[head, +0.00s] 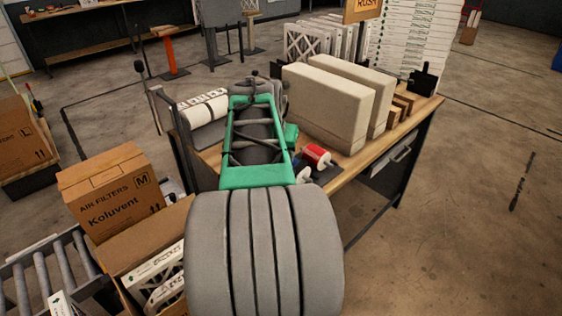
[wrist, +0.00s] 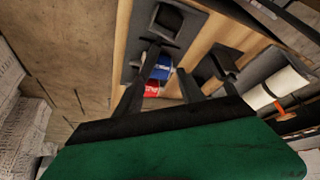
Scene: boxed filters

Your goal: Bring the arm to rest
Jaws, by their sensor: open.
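My gripper (wrist: 167,70) shows in the wrist view with its two dark fingers spread apart. Nothing is held between them. Beyond the fingers, a blue roll (wrist: 157,72) and a red roll (wrist: 152,90) show on the workbench. In the head view my arm (head: 265,250) fills the lower middle, with its grey link nearest and its green part stretched out over the workbench (head: 345,182). The fingers cannot be made out in the head view.
Two tall pale boxes (head: 328,105) stand on the bench right of my arm, with a red roll (head: 317,155) nearby. A white roll (head: 205,110) is left.

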